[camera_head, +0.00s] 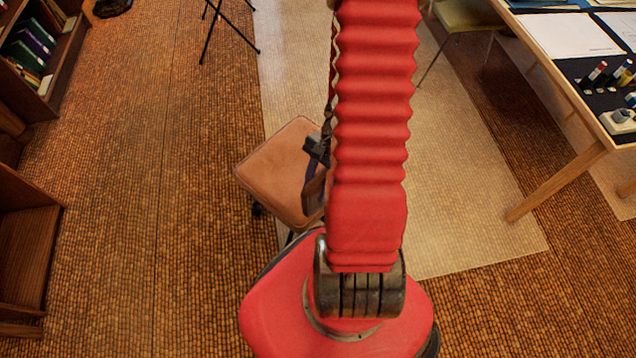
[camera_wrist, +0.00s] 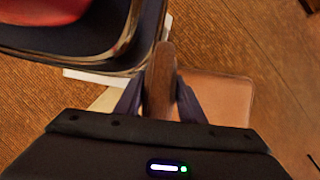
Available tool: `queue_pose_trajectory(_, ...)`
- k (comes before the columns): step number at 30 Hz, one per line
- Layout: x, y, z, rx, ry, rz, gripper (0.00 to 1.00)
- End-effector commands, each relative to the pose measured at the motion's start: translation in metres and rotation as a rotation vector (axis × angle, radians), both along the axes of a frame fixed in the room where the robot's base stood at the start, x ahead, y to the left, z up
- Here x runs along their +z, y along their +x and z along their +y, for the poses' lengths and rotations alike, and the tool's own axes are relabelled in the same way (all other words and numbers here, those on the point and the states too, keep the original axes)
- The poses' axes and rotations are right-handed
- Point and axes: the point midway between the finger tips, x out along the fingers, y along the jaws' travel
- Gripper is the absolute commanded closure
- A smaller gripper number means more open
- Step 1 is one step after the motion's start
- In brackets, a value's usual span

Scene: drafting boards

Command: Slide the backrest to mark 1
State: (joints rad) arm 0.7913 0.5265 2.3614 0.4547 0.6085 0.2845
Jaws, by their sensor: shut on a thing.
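A chair with a tan padded seat (camera_head: 280,170) stands just ahead of my base, partly hidden by my arm. Its seat also shows in the wrist view (camera_wrist: 222,100), behind and to the right of my fingers. The backrest (camera_wrist: 160,75) appears in the wrist view as a narrow brown edge. My gripper (camera_wrist: 158,98) is shut on it, one dark finger on each side. In the head view my gripper (camera_head: 317,150) is mostly hidden behind my red arm, beside the seat. No mark 1 can be made out in either view.
A drafting table (camera_head: 565,130) with paper and bottles stands at the right. Bookshelves (camera_head: 30,235) line the left edge. A black tripod (camera_head: 228,30) stands at the top. A pale rug (camera_head: 470,190) lies under the chair; the floor at left is clear.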

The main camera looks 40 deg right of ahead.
Motion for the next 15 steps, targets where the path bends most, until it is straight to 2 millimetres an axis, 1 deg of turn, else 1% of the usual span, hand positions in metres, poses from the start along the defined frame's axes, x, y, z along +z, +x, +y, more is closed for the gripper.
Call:
queue_pose_trajectory(1, -0.0042, -0.0029, 0.0015, -0.002, 0.002, 0.006, 1.0)
queue_pose_trajectory(8, -0.0056, -0.0036, 0.0015, -0.001, -0.001, 0.007, 1.0)
queue_pose_trajectory(9, -0.0057, -0.0037, 0.0016, -0.001, -0.001, 0.007, 0.63)
queue_pose_trajectory(15, -0.0048, -0.0028, 0.001, -0.001, -0.001, 0.006, 0.49)
